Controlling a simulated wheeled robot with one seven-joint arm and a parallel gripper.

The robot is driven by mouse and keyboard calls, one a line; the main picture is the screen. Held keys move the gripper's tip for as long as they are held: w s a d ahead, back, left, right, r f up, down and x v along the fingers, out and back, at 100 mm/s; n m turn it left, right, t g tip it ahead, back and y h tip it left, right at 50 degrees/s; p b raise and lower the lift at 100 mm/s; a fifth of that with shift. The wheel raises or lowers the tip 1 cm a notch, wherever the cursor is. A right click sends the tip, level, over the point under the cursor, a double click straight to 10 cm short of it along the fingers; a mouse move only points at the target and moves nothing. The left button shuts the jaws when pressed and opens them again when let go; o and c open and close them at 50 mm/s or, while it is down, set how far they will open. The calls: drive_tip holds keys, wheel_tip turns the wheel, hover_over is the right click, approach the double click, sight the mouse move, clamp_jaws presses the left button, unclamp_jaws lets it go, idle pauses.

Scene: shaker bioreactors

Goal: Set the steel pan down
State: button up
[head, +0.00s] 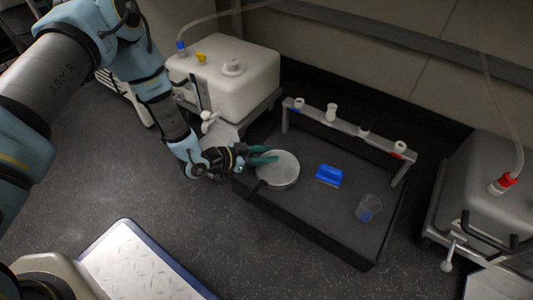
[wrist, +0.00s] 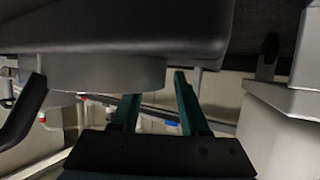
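The steel pan (head: 278,170) is a round, shallow, light grey dish on the left part of the dark tabletop. Its dark handle (head: 256,188) points toward the near left. My gripper (head: 264,155) is at the pan's far left edge, its two teal fingers spread. The wrist view looks upside down; there the pan's side (wrist: 110,75) lies against the dark table surface (wrist: 110,28). The fingers in it (wrist: 157,100) are apart with nothing seen between them, the left one close to the pan. Whether it touches is unclear.
A blue block (head: 328,175) and a clear beaker (head: 369,208) stand right of the pan. A grey rail (head: 347,128) with several small bottles runs along the back. A white box machine (head: 224,80) stands behind left, a grey one (head: 490,190) at right. Tabletop near the front is clear.

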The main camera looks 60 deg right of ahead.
drive_tip(key=p+v, duration=0.5)
drive_tip(key=v, duration=0.6)
drive_tip(key=shift+r, duration=0.1)
drive_tip(key=shift+w+a+r+p, duration=0.1)
drive_tip(key=shift+w+a+p, duration=0.1)
drive_tip(key=shift+a+p, duration=0.2)
drive_tip(key=shift+w, duration=0.15)
